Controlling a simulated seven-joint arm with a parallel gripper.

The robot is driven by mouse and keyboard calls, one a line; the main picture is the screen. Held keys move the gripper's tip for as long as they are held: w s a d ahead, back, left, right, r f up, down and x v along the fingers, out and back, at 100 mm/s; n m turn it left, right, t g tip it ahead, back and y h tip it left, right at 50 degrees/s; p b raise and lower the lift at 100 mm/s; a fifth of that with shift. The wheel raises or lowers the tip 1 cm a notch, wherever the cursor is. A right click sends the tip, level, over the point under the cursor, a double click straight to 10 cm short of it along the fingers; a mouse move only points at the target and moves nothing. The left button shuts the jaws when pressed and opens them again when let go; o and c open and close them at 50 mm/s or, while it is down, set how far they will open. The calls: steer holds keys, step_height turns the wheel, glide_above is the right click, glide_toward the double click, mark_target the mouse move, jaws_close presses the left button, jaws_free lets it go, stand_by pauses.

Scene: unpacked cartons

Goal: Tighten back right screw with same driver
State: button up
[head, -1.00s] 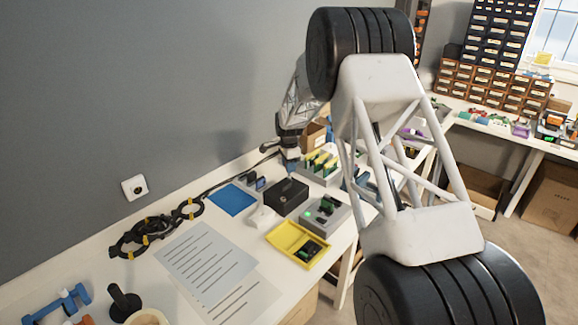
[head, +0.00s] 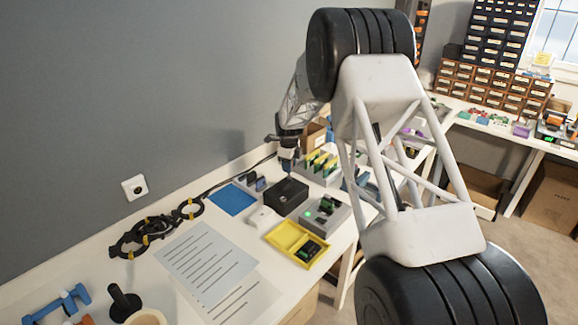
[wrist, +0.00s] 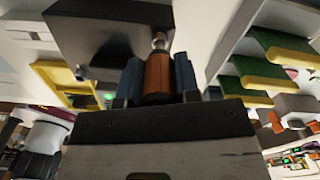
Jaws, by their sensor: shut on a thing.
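The black box (head: 286,197) stands on the white table; in the wrist view its dark body (wrist: 100,32) fills the upper left. My gripper (head: 288,160) is above the box's back edge. In the wrist view, the blue fingers of my gripper (wrist: 157,78) are shut on a driver with an orange-brown handle (wrist: 158,73). The driver's metal shaft points to the box's edge; I cannot tell if it touches. No screw head can be made out in either view.
A yellow tray (head: 277,236) and a grey device with a green light (head: 315,224) are in front of the box. A rack of green and yellow cards (head: 305,174) is to its right. A blue mat (head: 232,200) and black cables (head: 146,236) lie to its left.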

steer(key=m, duration=0.2)
steer(key=shift+m, duration=0.3)
steer(key=shift+n, duration=1)
steer(key=shift+r, duration=0.2)
steer(key=shift+r, duration=2.05)
